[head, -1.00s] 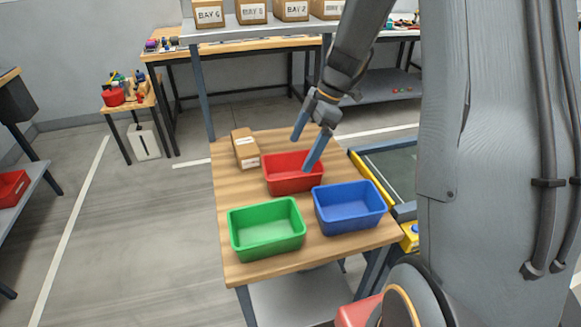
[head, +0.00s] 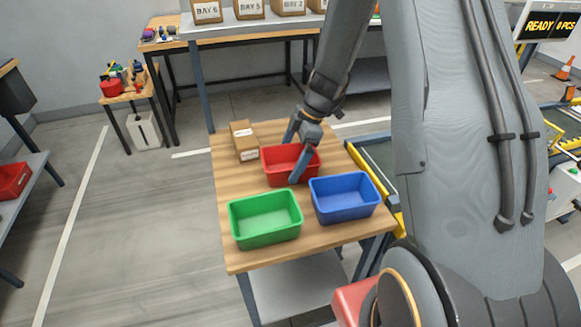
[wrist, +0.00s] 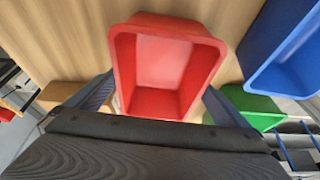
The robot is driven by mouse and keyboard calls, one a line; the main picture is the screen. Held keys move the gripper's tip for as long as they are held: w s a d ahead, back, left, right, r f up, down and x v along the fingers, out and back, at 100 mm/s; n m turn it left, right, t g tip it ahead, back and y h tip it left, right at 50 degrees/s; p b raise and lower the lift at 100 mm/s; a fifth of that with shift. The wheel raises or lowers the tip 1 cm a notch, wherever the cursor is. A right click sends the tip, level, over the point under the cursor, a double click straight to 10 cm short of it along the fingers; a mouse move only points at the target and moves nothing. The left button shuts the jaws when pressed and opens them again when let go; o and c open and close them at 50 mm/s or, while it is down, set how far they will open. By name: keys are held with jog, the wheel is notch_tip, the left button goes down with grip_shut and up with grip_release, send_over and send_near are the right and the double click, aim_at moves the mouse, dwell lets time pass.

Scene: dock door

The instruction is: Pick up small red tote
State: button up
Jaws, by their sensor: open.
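The small red tote (head: 273,179) sits on the wooden table, behind the green and blue totes in the head view. It is open-topped and looks empty. In the wrist view the red tote (wrist: 165,70) fills the upper middle. My gripper (head: 291,158) is open above the tote, its fingers spread toward its far-left and near-right sides. In the wrist view the fingers of my gripper (wrist: 158,98) show on either side of the tote. I cannot tell whether they touch it.
A green tote (head: 265,234) and a blue tote (head: 345,211) stand close in front of the red one on the wooden table (head: 226,185). Another red bin (head: 12,180) is on a shelf at far left. A conveyor (head: 378,160) adjoins the table's right.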

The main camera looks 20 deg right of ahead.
jog(key=c, duration=1)
jog(key=shift+r, duration=0.1)
jog(key=shift+c, duration=0.2)
